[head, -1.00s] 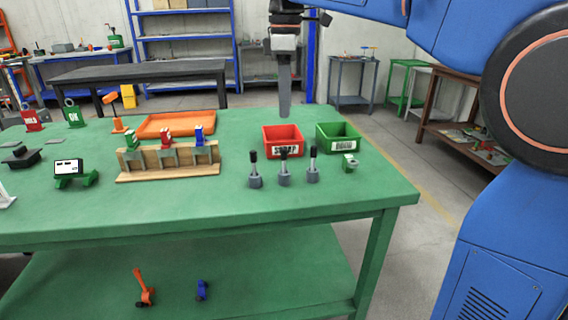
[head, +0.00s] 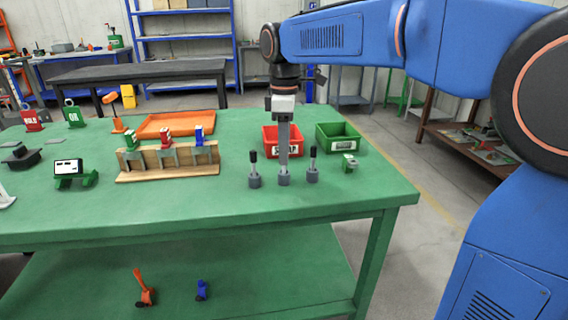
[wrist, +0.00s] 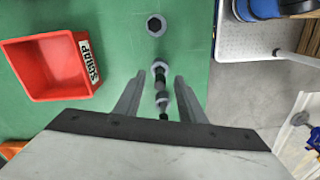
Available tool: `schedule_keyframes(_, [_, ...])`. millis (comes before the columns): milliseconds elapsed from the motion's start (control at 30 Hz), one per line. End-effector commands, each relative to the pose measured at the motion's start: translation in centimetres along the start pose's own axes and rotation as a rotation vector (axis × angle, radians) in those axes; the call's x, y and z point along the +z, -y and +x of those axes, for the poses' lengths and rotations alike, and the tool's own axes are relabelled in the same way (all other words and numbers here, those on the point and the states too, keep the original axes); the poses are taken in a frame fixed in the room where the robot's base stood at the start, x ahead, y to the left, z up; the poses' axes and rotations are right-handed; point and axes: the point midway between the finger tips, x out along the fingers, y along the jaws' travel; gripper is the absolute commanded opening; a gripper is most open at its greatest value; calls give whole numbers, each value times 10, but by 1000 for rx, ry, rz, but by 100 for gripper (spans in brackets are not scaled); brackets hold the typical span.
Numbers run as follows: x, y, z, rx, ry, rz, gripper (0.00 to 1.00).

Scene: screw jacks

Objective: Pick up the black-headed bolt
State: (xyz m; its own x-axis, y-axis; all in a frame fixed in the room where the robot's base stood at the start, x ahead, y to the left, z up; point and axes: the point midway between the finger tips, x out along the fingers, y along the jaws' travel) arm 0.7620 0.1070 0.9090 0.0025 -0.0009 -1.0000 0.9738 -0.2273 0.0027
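Three upright grey bolt-like pieces stand in a row near the front of the green table. The left one (head: 254,171) and the right one (head: 313,166) show black tops. The middle one (head: 284,180) shows only its grey base; my gripper (head: 284,168) hides its upper part. In the wrist view the two fingers of my gripper (wrist: 159,80) are spread apart. A grey-and-black upright piece (wrist: 160,68) lies in line with the gap between the fingertips, and another is partly seen lower down. I cannot tell whether the fingers touch anything.
A red scrap bin (head: 269,141) stands just behind the gripper, and a green bin (head: 338,127) is to its right. A small green-and-grey piece (head: 349,163) sits in front of the green bin. A wooden rack (head: 140,176) stands to the left. The table front is clear.

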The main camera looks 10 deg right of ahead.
Motion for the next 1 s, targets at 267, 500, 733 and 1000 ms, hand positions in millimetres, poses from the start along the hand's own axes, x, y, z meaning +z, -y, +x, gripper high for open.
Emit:
schedule_keyframes(267, [0,0,11,1,0,0,36])
schedule_keyframes(500, [0,0,10,0,0,0,3])
schedule_keyframes(733, [0,0,10,1,0,0,0])
schedule_keyframes(1000, [0,0,-5,2,-1,0,0])
